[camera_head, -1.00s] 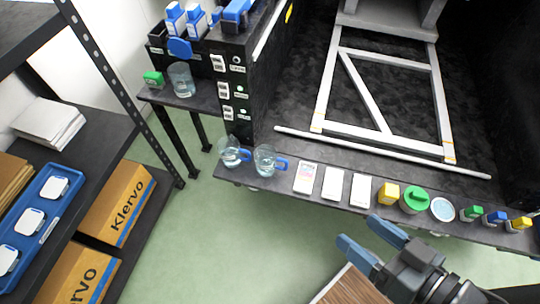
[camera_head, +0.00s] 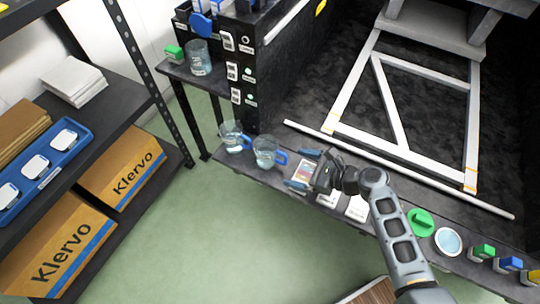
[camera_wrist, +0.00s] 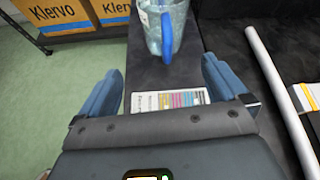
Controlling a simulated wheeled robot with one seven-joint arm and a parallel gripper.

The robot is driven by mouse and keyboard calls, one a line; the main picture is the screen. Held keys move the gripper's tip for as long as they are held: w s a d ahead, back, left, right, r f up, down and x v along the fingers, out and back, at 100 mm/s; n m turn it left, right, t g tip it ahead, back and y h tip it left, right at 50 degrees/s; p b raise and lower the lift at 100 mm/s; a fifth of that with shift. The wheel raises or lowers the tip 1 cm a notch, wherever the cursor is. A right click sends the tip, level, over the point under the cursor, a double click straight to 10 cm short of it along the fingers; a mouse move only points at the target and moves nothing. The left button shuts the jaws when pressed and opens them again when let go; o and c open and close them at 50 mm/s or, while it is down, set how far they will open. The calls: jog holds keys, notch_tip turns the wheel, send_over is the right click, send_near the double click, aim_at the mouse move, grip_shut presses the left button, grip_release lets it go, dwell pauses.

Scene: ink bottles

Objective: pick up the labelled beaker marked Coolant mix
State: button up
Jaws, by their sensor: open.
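Two clear beakers with blue handles stand side by side on the narrow dark ledge in the head view, a left one (camera_head: 231,140) and a right one (camera_head: 264,155). Both hold some clear liquid. A third clear beaker (camera_head: 198,62) stands on the small side shelf at upper left. No Coolant mix marking is readable on any of them. My gripper (camera_head: 301,170) is open and empty, over the ledge just right of the right beaker. In the wrist view one blue-handled beaker (camera_wrist: 153,22) stands ahead, beyond my open fingers (camera_wrist: 160,68), apart from them.
A printed card (camera_wrist: 172,98) lies on the ledge beneath my gripper. White cards, a green-lidded container (camera_head: 420,222), a round dish (camera_head: 448,241) and small bottles line the ledge to the right. A dark cabinet (camera_head: 262,105) stands behind the beakers. Green floor (camera_head: 190,240) is clear in front.

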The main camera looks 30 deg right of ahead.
aim_at(275, 159)
jog(key=shift+w+d+r+m+y, duration=0.1)
jog(key=shift+w+r+m+y, duration=0.1)
jog(key=shift+w, duration=0.35)
jog(key=shift+w+r+m+y, duration=0.1)
jog(key=shift+w+r+m, duration=0.1)
jog(key=shift+w, duration=0.3)
jog(key=b+x, duration=0.1)
jog(key=x, duration=0.6)
jog(key=shift+w+a+b, duration=0.15)
jog(key=shift+a+b, duration=0.15)
jog(key=shift+r, duration=0.1)
jog(key=c, duration=1.2)
jog(key=shift+r, duration=0.1)
